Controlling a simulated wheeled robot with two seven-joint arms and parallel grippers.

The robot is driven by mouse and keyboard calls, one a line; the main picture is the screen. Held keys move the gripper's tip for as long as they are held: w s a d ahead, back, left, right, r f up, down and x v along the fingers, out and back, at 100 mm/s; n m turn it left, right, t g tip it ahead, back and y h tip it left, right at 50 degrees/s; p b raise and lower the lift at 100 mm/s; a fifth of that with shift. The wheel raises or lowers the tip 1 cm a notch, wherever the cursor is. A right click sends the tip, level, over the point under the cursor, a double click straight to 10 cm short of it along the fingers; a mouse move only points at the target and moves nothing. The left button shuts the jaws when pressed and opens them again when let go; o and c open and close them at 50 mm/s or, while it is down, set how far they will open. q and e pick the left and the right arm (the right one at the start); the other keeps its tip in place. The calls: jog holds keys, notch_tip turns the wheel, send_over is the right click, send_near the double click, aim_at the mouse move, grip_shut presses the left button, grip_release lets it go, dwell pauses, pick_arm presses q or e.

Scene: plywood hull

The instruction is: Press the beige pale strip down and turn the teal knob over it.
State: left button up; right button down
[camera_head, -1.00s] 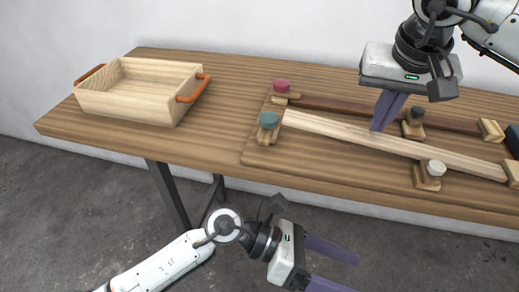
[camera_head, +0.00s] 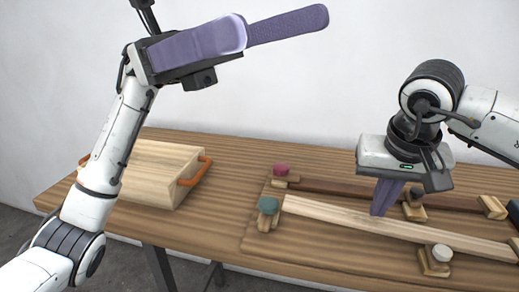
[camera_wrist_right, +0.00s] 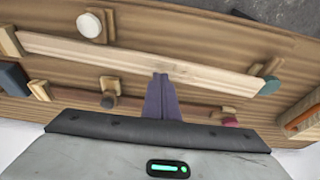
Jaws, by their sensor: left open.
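The pale strip (camera_head: 335,213) lies lengthwise along the board on the table; it also shows in the right wrist view (camera_wrist_right: 120,62). The teal knob (camera_head: 269,204) sits on a small wooden piece at the strip's left end. This piece points toward the table's front edge and appears beside the strip, not over it. In the right wrist view the teal knob (camera_wrist_right: 270,86) is at the right. My right gripper (camera_head: 379,213) is shut, pointing down, its tips at the strip's middle and seemingly touching it. My left gripper (camera_head: 285,25) is open and empty, high above the table, pointing right.
A dark brown strip (camera_head: 335,189) lies behind the pale one. A red knob (camera_head: 281,170), a dark knob (camera_head: 416,193) and a white knob (camera_head: 441,252) stand on wooden pieces. A wooden box (camera_head: 160,165) with orange handles stands at the left, partly behind my left arm.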

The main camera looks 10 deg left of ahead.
pick_arm(q)
jog(key=a+r+m+t+y, duration=0.2)
jog(key=a+r+t+y, duration=0.2)
jog(key=a+t+y, duration=0.15)
jog(key=n+t+y, duration=0.4)
jog(key=n+y, duration=0.2)
jog(key=y, duration=0.6)
send_over(266, 206)
jog(key=a, duration=0.1)
notch_tip(266, 206, down, 24)
jog(key=shift+h, duration=0.25)
jog(key=f, duration=0.8)
jog(key=d+f, duration=0.1)
jog(key=f, duration=0.3)
jog(key=shift+f, duration=0.15)
jog(key=c, duration=1.1)
